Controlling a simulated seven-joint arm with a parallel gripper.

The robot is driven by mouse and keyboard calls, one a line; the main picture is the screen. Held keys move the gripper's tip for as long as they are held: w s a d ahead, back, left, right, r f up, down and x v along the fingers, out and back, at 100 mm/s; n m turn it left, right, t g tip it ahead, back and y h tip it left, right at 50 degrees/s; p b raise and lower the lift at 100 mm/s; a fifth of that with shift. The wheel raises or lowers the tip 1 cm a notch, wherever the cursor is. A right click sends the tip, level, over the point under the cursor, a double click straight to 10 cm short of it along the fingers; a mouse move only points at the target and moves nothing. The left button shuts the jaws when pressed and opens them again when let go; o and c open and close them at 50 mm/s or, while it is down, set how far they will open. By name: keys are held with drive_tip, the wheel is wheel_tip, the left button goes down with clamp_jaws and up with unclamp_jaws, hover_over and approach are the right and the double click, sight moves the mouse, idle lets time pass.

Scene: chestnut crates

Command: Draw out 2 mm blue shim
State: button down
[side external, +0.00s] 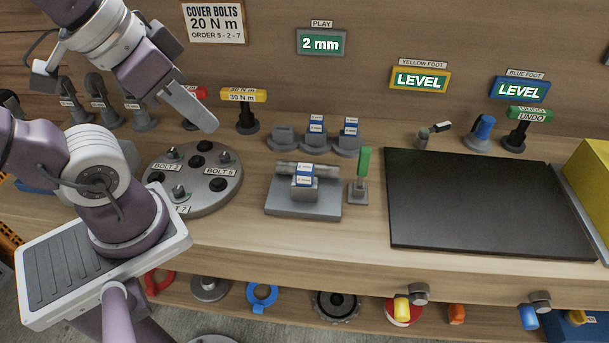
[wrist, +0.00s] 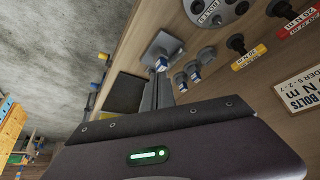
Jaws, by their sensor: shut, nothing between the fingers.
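A blue-and-white labelled shim (side external: 304,175) sits in the grey fixture (side external: 290,206) at mid-bench; its label looks like 2 mm but is small. The fixture also shows in the wrist view (wrist: 151,49), with the blue shim (wrist: 161,63) just beyond my fingertips in the picture. Two more blue-labelled pieces, a left one (side external: 316,125) and a right one (side external: 350,127), stand on grey holders behind the fixture. My gripper (side external: 211,125) is shut and empty, raised above the bench to the left of the fixture. Its fingers show in the wrist view (wrist: 159,76).
A round bolt plate (side external: 218,198) lies left of the fixture. A green-handled tool (side external: 363,165) stands close to its right. A black mat (side external: 480,205) lies clear further right. A yellow-topped tool (side external: 244,105) stands behind. A wall sign (side external: 321,42) reads PLAY 2 mm.

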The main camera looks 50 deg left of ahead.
drive_tip(key=c, duration=2.1)
unclamp_jaws()
drive_tip(key=o, duration=1)
drive_tip(key=m+g, duration=0.6)
drive_tip(key=m, duration=0.3)
hover_over(305, 167)
drive_tip(key=f, duration=1.2)
drive_tip(key=shift+s+a+f, duration=0.1)
drive_tip(key=shift+a+f, duration=0.25)
drive_tip(key=shift+f, duration=0.05)
drive_tip(key=f, duration=0.7)
drive_tip(key=shift+d, duration=0.35)
